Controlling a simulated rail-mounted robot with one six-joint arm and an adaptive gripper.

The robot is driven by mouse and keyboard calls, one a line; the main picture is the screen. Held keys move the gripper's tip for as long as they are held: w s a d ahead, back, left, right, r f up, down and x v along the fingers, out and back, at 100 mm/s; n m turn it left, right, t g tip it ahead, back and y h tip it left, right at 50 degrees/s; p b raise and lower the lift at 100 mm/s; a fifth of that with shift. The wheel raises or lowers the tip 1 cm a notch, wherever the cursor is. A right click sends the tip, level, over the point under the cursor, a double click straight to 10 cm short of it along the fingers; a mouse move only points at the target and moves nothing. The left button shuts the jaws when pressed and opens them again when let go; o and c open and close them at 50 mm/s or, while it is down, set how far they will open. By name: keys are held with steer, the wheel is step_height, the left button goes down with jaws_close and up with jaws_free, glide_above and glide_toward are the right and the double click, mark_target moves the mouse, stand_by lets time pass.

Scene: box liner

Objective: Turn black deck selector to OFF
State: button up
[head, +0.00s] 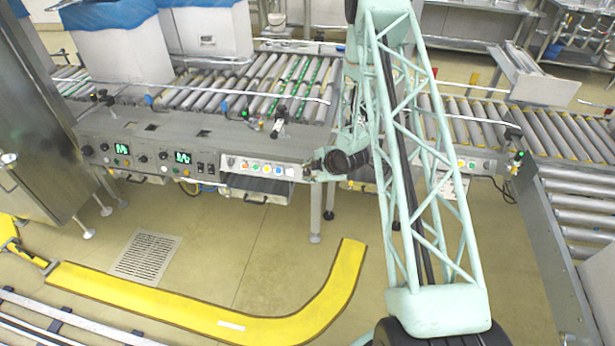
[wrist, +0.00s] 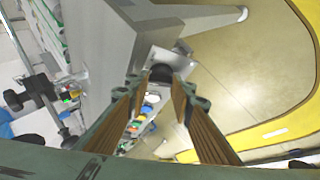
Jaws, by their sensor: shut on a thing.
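In the wrist view, the black deck selector (wrist: 160,72) is a dark round knob on a light grey plate at the end of the grey conveyor frame. My gripper (wrist: 158,83) has its two brown-padded fingers on either side of this knob, shut on it. The fingers hide part of the knob, and I cannot read its pointer or any OFF mark. In the head view, my gripper is near the right end of the control panel (head: 225,166); the selector and fingertips cannot be made out there.
Coloured push buttons (wrist: 143,114) lie close beside the fingers, and they also show on the white strip (head: 256,168) in the head view. Roller conveyors (head: 265,85) run behind the panel. A yellow floor guard (head: 200,308) lies in front, with open floor between.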

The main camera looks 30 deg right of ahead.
steer(key=shift+s+a+f+m+t+h+b, duration=0.15)
steer(key=shift+m+t+b, duration=0.1)
steer(key=shift+m+b, duration=0.35)
steer(key=shift+w+d+f+m+t+h+b, duration=0.15)
steer(key=shift+m+t+b, duration=0.2)
steer(key=shift+b, duration=0.4)
steer(key=shift+s+r+m+b, duration=0.1)
steer(key=shift+r+m+b, duration=0.15)
steer(key=shift+m, duration=0.2)
steer(key=o, duration=0.6)
steer(key=shift+v, duration=5.95)
